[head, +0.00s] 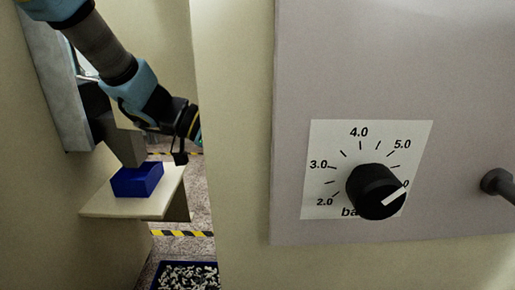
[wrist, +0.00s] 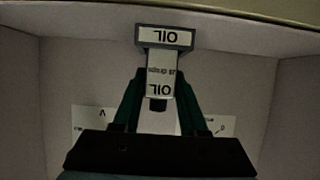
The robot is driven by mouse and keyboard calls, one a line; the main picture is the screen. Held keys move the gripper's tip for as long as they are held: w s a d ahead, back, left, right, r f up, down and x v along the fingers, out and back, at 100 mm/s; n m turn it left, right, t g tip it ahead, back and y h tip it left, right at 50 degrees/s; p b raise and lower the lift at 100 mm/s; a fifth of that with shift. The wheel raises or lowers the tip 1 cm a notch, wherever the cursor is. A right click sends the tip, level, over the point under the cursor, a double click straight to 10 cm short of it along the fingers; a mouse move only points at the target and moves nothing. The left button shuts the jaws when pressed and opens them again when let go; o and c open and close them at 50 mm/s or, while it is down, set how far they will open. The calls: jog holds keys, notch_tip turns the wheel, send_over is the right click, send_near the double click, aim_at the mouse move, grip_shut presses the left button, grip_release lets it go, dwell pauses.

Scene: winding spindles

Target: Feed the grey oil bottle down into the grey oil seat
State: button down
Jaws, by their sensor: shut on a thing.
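The grey oil bottle (wrist: 160,65) shows in the wrist view with a pale label reading OIL upside down and a dark cap at its lower end in the picture. My gripper (wrist: 160,82) is shut on it, one dark green finger on each side. The grey oil seat (wrist: 191,38), a grey frame with an upside-down OIL plate, is just above the bottle in the picture. The bottle's far end meets or overlaps the seat's lower edge; I cannot tell whether it is inside. In the head view the gripper's fingers, bottle and seat are hidden or unclear.
In the head view a blue box (head: 137,180) stands on a pale shelf (head: 108,204) below my arm. A panel with a black dial (head: 375,191) fills the right side. A blue bin (head: 187,274) of pale pieces is on the floor. Pale walls enclose the wrist view.

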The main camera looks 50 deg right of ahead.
jog(key=shift+f, duration=0.5)
jog(key=shift+c, duration=1.8)
grip_release()
jog(key=b+v, duration=0.3)
jog(key=v, duration=0.7)
jog(key=shift+w+a+r, duration=0.2)
jog(key=shift+w+a, duration=0.05)
